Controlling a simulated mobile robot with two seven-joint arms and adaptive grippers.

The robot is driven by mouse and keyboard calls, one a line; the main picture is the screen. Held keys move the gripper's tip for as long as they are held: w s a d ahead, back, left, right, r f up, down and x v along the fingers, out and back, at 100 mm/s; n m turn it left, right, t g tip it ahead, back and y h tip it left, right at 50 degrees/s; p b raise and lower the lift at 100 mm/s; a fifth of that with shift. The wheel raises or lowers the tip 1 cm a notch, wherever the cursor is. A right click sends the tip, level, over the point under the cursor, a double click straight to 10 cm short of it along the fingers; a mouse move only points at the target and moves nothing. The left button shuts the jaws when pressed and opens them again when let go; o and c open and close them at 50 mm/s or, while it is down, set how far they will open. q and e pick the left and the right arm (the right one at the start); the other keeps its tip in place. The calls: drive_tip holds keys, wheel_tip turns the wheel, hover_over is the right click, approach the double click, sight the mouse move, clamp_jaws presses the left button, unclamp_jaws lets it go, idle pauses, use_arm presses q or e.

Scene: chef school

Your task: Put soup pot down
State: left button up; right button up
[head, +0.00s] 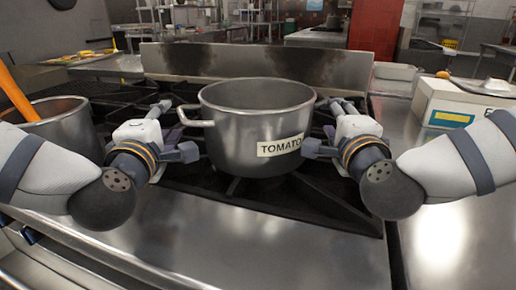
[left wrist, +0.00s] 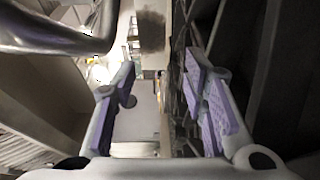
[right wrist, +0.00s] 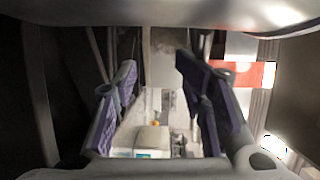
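The soup pot (head: 252,130) is a large grey metal pot with a "TOMATO" label (head: 281,146) on its front. It stands upright and appears to rest on the black stove grate (head: 325,202). A loop handle (head: 195,115) sticks out on its left; no handle shows on the right. My left gripper (head: 172,130) is beside the pot's left side, near that handle. Its fingers are apart with nothing between them in the left wrist view (left wrist: 160,100). My right gripper (head: 325,127) is beside the pot's right side, also open and empty in the right wrist view (right wrist: 160,100).
Another metal pot (head: 66,122) with an orange utensil handle (head: 14,92) stands at the left. A metal backsplash (head: 318,66) rises behind the stove. A white box (head: 450,103) sits on the right counter, whose front part (head: 440,245) is clear.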

use_arm(q)
drive_tip(key=s, duration=0.7)
drive_tip(key=shift+r, duration=0.15)
use_arm(e)
drive_tip(key=shift+r, duration=0.1)
use_arm(q)
drive_tip(key=shift+s, duration=0.15)
use_arm(e)
drive_tip(key=shift+s, duration=0.35)
drive_tip(key=s, duration=0.7)
drive_tip(key=shift+r, duration=0.1)
drive_tip(key=shift+w, duration=0.1)
